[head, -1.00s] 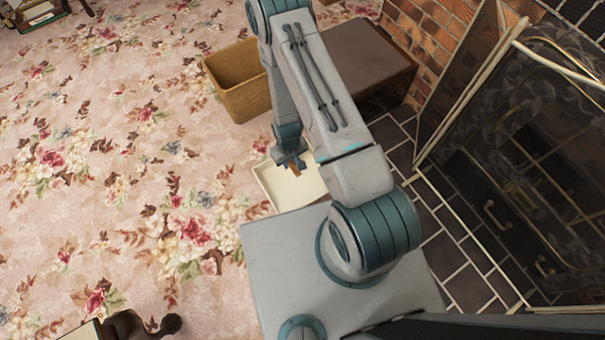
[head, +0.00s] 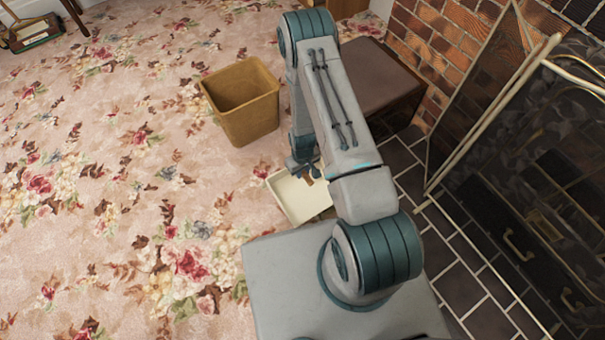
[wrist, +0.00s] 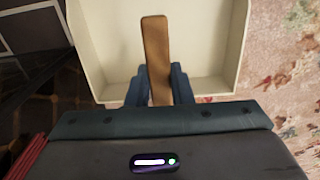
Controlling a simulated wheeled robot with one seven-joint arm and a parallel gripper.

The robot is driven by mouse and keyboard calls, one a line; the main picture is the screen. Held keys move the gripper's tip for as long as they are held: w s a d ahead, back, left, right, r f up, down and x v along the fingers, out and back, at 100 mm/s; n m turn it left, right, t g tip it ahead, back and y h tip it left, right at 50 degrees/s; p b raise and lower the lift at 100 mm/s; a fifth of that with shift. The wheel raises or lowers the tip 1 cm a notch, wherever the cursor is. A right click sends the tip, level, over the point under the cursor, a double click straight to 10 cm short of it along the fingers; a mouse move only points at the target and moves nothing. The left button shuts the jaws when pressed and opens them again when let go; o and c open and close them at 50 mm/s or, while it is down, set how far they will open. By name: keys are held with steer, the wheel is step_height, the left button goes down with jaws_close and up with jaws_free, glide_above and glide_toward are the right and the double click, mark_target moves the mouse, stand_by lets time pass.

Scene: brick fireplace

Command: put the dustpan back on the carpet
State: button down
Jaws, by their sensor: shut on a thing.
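The dustpan is a shallow cream pan (head: 292,200) with a brown, wooden-looking handle (wrist: 155,50). In the head view it is left of my arm, over the carpet's edge near the dark tiles, partly hidden by my arm and base. My gripper (head: 305,168) is above the pan. In the wrist view my gripper (wrist: 158,85) has a finger on each side of the handle and is shut on it, with the pan beyond. I cannot tell whether the pan touches the floor. The pink floral carpet (head: 110,210) fills the left of the head view.
A yellow-brown bin (head: 240,103) stands on the carpet just behind the dustpan. A dark brown box-like piece (head: 372,80) stands by the brick wall (head: 450,45). The fireplace screen (head: 520,170) and dark tiles (head: 470,255) are on the right. The left carpet is largely clear.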

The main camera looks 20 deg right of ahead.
mark_target(303, 186)
steer(key=shift+f+b, duration=1.2)
steer(key=shift+f, duration=0.7)
steer(key=shift+f+b, duration=0.45)
steer(key=shift+f, duration=0.1)
steer(key=c, duration=1.3)
jaws_free()
steer(key=shift+r, duration=0.1)
